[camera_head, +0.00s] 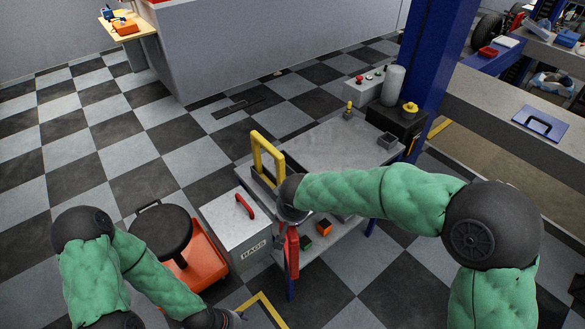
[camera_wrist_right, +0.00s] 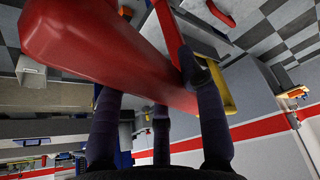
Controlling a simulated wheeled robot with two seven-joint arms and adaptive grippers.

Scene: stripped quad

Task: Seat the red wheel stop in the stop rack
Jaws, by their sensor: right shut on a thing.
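The red wheel stop (camera_head: 291,250) hangs below my right gripper (camera_head: 287,214), beside the left front edge of the grey table. In the right wrist view, the long red wheel stop (camera_wrist_right: 105,45) fills the upper middle, with the dark fingers of my right gripper (camera_wrist_right: 150,90) shut on it. A dark holder with a yellow arch (camera_head: 268,158), seemingly the stop rack, stands at the table's left end, just behind my right gripper. My forearm and hand hide part of it. My left gripper (camera_head: 238,315) is at the bottom edge, mostly cut off, away from the wheel stop.
The table top (camera_head: 335,145) is clear in the middle. A black box with a yellow knob (camera_head: 410,107) stands at its back right. A rag bin (camera_head: 237,232) and a black stool (camera_head: 160,232) stand left. A blue post (camera_head: 432,60) rises behind.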

